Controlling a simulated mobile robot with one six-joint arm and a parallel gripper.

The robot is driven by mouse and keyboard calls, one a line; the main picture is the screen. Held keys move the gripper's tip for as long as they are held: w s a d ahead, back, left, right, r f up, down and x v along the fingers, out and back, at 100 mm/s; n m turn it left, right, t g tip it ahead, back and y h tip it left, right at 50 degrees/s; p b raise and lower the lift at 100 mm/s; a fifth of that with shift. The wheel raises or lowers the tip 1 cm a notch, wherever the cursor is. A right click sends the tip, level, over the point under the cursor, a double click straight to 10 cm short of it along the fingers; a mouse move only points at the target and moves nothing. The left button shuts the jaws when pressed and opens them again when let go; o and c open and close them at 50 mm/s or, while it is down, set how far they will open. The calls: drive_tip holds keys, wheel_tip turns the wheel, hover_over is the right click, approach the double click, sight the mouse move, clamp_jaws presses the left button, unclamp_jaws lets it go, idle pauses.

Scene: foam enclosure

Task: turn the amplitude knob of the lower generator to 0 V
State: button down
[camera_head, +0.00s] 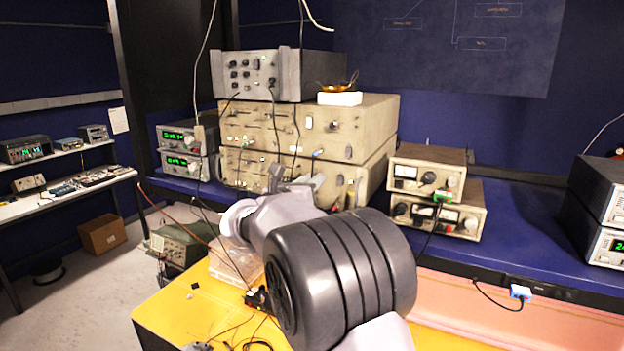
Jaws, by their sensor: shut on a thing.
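Two wide cream-coloured generators are stacked on the blue bench, left of centre. The lower generator (255,158) sits under a matching upper generator (250,118). My arm reaches from the bottom right, and my gripper (296,183) is at the front face of the lower generator, around its lower middle. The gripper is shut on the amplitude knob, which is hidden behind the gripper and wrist. The knob's scale and pointer cannot be read here.
A grey instrument (258,74) stands on top of the stack. Two green-display units (182,150) stand left, and two smaller cream meters (428,175) right. Dark cables hang across the stack's front. A yellow table (178,308) with loose leads lies below my arm.

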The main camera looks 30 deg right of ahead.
drive_tip(key=shift+f+n, duration=0.15)
drive_tip(key=shift+n, duration=0.15)
drive_tip(key=c, duration=1.3)
unclamp_jaws()
drive_tip(key=b+v, duration=0.3)
drive_tip(key=v, duration=1.4)
drive_tip(key=shift+s+a+b, duration=0.15)
drive_tip(key=shift+s+b, duration=0.05)
drive_tip(key=shift+b, duration=0.2)
